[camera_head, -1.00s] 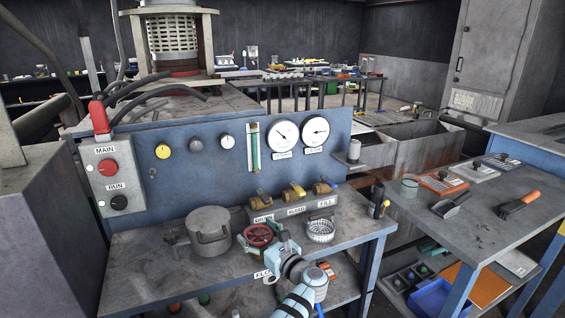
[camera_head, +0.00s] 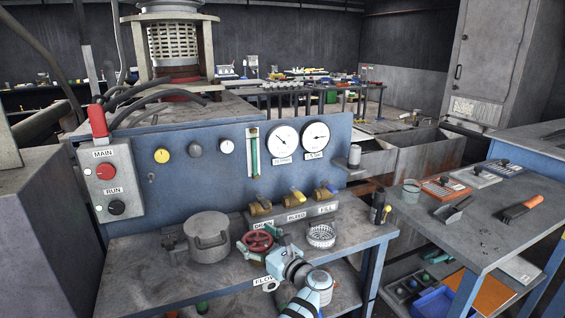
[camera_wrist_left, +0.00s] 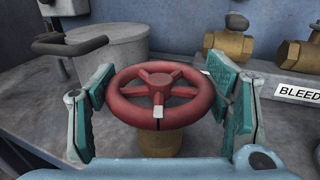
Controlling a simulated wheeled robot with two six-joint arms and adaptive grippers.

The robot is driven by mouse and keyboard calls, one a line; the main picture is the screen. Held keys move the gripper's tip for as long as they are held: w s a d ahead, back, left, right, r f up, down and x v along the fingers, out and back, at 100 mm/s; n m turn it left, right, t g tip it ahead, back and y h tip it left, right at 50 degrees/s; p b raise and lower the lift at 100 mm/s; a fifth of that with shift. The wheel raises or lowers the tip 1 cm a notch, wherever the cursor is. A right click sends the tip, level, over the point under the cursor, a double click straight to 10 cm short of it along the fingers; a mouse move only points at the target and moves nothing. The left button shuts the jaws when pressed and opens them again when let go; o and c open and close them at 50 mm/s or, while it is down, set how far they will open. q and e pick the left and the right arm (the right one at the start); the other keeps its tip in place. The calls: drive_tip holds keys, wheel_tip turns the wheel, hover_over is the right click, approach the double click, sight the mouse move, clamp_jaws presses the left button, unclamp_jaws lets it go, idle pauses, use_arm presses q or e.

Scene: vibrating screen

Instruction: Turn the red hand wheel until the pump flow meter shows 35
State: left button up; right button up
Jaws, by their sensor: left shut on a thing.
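My left gripper (camera_head: 269,238) is shut on the wheel's rim, with teal pads on both sides in the wrist view (camera_wrist_left: 160,98). Two white dials, left (camera_head: 284,142) and right (camera_head: 315,136), and a green sight tube (camera_head: 253,153) are on the blue panel. Their readings are too small to tell. My right gripper is out of view.
A lidded grey pot (camera_head: 208,238) stands left of the wheel. Brass valves (camera_head: 291,199) are behind it, and a mesh cup (camera_head: 321,236) is to its right. A switch box (camera_head: 108,182) is on the left. A side table (camera_head: 480,225) with tools stands right.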

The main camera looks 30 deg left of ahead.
use_arm(q)
drive_tip(key=shift+f, duration=0.15)
idle(0.5)
drive_tip(key=o, duration=0.7)
drive_tip(key=shift+r, duration=0.2)
wheel_tip(320, 180, up, 6)
drive_tip(key=p, duration=0.4)
drive_tip(key=o, duration=0.3)
